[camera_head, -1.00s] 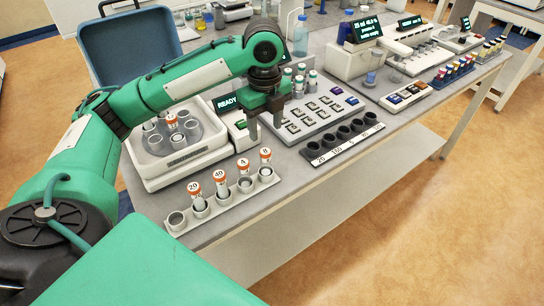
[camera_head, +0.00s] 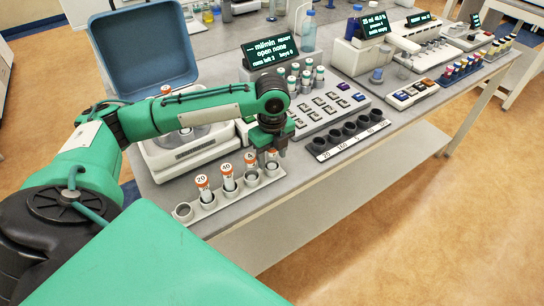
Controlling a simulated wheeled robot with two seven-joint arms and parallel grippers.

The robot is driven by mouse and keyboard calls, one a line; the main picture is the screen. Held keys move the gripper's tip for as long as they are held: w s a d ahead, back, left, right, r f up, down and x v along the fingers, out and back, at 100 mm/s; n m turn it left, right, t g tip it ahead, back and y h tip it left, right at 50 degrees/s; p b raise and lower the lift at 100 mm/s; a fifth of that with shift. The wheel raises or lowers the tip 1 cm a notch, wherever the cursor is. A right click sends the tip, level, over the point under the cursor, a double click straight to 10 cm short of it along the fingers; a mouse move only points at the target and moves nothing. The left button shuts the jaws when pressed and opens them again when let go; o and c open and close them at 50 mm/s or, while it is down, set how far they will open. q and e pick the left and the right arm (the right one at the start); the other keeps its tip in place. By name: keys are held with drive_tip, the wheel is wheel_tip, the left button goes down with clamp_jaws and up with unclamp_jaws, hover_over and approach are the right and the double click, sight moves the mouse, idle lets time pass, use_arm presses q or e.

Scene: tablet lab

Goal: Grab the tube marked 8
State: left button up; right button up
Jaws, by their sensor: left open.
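The tube marked 8 (camera_head: 272,157) stands at the right end of a light grey rack (camera_head: 212,207) near the table's front edge. Its orange and white cap shows only partly, and its number is hidden. My left gripper (camera_head: 271,151) is open and right above it, with its fingers down at the cap; I cannot tell whether they touch it. In the same rack stand tubes marked 20 (camera_head: 203,189), 40 (camera_head: 228,178) and 4 (camera_head: 251,163). The rack's left hole is empty. My right gripper is not in view.
A centrifuge (camera_head: 184,153) with an open blue lid (camera_head: 140,52) stands behind my left arm. A black strip of numbered holders (camera_head: 348,136) lies right of the rack. A keypad panel (camera_head: 322,106) and capped tubes (camera_head: 306,79) stand behind it.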

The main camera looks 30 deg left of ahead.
use_arm(q)
drive_tip(key=c, duration=1.1)
drive_tip(key=shift+o, duration=0.2)
